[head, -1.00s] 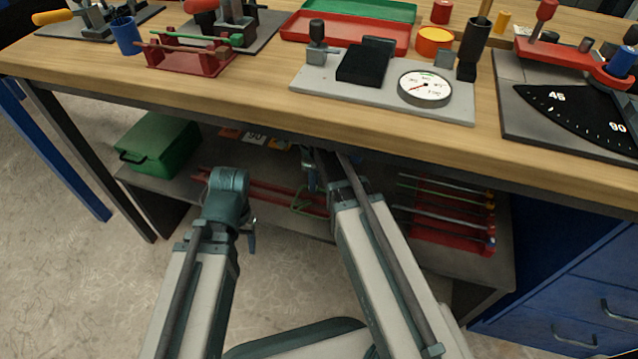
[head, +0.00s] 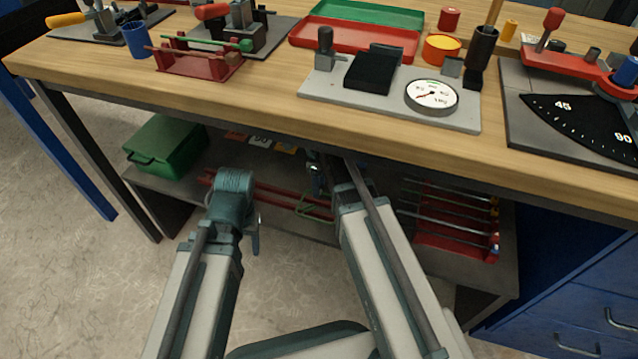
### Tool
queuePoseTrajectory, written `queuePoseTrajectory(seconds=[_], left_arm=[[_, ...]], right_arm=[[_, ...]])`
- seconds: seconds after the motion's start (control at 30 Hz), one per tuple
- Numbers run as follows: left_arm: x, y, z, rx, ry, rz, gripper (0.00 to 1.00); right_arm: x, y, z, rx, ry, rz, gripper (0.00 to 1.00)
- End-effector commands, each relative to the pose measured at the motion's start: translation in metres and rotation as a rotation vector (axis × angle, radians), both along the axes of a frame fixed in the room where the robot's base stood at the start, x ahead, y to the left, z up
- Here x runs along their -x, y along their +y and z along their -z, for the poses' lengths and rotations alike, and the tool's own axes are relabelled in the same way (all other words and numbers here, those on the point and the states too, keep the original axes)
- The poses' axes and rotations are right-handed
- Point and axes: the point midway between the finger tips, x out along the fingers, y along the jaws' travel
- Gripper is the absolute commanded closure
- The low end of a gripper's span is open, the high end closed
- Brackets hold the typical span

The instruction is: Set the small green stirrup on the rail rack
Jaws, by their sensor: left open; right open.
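The small green stirrup (head: 314,204), a thin bent-wire loop, shows on the under-bench shelf at the right part of the rail rack. The rail rack (head: 278,197) is a pair of long red rails, partly hidden behind my arms. I cannot tell whether the stirrup hangs on the rails or lies against them. My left gripper (head: 255,236) is at the left of the stirrup, mostly hidden by its wrist; it is open and nothing shows in it. My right gripper (head: 315,181) is open, just above the stirrup in the picture and under the bench edge, small and dark.
A green box (head: 166,148) stands at the shelf's left. A red rack of several bars (head: 452,222) is at its right. The wooden bench top (head: 270,95) overhangs the shelf and carries a dial gauge (head: 431,95) and other fixtures. Blue drawers (head: 570,275) stand at the right.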

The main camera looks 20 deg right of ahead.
Motion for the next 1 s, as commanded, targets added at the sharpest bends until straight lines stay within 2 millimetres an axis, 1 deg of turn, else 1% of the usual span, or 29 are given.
queuePoseTrajectory(seconds=[0.03, 0.4, 0.5, 0.6, 0.73, 0.83, 0.93, 1.0], left_arm=[[0.000, 0.000, -0.009, -0.001, 0.000, -0.001, 0.43], [0.000, 0.002, -0.058, -0.007, 0.000, -0.009, 0.43], [0.000, 0.002, -0.067, -0.008, 0.000, -0.011, 0.43], [0.000, 0.002, -0.070, -0.009, 0.001, -0.012, 0.43], [0.000, 0.002, -0.070, -0.009, 0.001, -0.013, 0.43], [0.000, 0.002, -0.069, -0.009, 0.001, -0.013, 0.43], [0.000, 0.002, -0.069, -0.009, 0.000, -0.013, 0.43], [0.000, 0.002, -0.069, -0.009, 0.000, -0.013, 0.43]], right_arm=[[0.000, 0.000, -0.009, 0.000, 0.000, 0.000, 0.53], [0.000, 0.000, -0.058, 0.000, 0.000, 0.000, 0.53], [0.000, 0.000, -0.066, 0.000, 0.000, 0.000, 0.53], [0.000, 0.000, -0.070, 0.000, 0.000, 0.000, 0.53], [0.000, 0.000, -0.070, 0.000, 0.000, -0.002, 0.53], [0.003, 0.003, -0.069, 0.002, 0.001, -0.050, 0.53], [0.013, 0.012, -0.069, 0.008, 0.004, -0.196, 0.53], [0.023, 0.022, -0.069, 0.013, 0.009, -0.360, 0.53]])
